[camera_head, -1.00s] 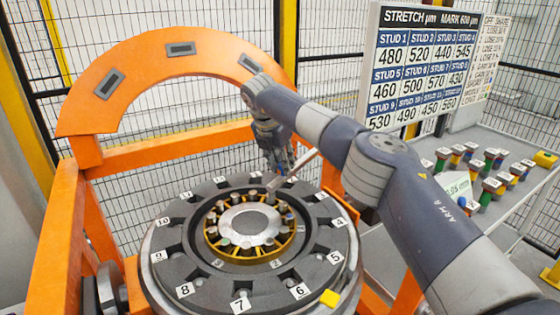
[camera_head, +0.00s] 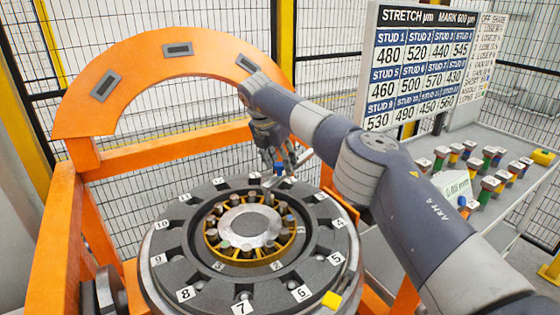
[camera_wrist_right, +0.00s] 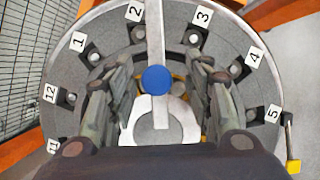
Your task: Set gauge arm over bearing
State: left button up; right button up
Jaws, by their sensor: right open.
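The bearing (camera_head: 248,222) is a ring of yellow cage and grey rollers around a silver hub, in the middle of a dark numbered ring (camera_head: 180,262). The gauge arm (camera_wrist_right: 155,30) is a flat grey bar with a round blue knob (camera_wrist_right: 157,80). In the right wrist view it reaches from the ring's edge over the bearing. In the head view the bar (camera_head: 305,157) is partly hidden by my gripper. My right gripper (camera_wrist_right: 164,72) is open, with its fingers on either side of the blue knob. Whether they touch it cannot be told. My left gripper is not in view.
An orange gantry arch (camera_head: 140,60) stands behind the ring. A grey table (camera_head: 400,250) with several coloured studs (camera_head: 490,160) and a small display is at the right. A board of stud numbers (camera_head: 415,70) stands behind it. A yellow block (camera_head: 331,300) sits at the ring's front edge.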

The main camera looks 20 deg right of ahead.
jog(key=shift+a+r, duration=0.1)
jog(key=shift+a, duration=0.05)
jog(key=shift+a+r, duration=0.15)
jog(key=shift+r, duration=0.15)
jog(key=v, duration=1.1)
jog(key=shift+d, duration=0.2)
jog(key=shift+s+r, duration=0.1)
